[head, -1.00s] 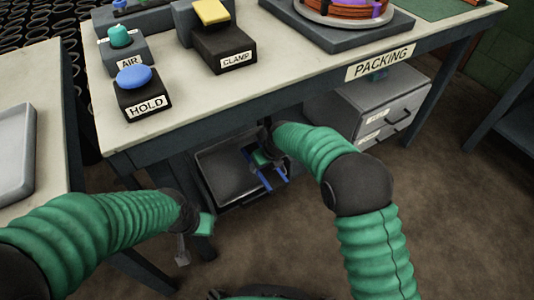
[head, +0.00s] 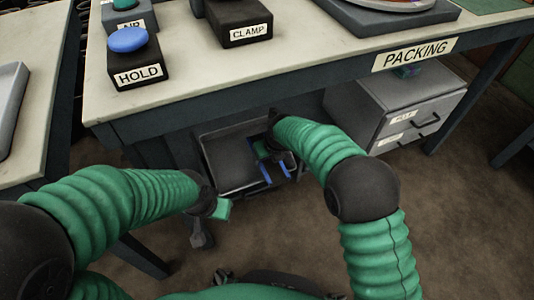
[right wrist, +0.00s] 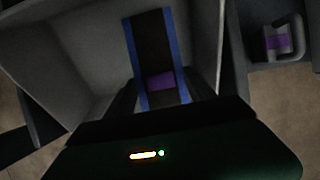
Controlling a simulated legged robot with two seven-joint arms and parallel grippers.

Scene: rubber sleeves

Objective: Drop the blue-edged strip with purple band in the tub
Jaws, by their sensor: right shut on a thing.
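The strip (right wrist: 150,50) is dark with blue edges and a purple band (right wrist: 160,81). My right gripper (right wrist: 165,97) is shut on it near the band, and its far end points away over the tub. The blue edges also show in the head view (head: 284,172), partly behind my right gripper (head: 270,148). The grey, open tub (head: 212,160) is under the packing table; its pale walls surround the strip in the right wrist view (right wrist: 70,40). I cannot tell whether the strip touches the tub.
The packing table (head: 300,60) overhangs the tub, with HOLD (head: 137,62) and CLAMP (head: 238,25) boxes on top. A grey drawer cabinet (head: 400,110) stands right of the tub. A grey holder with a purple patch (right wrist: 278,40) lies beyond the tub's wall. Floor is clear in front.

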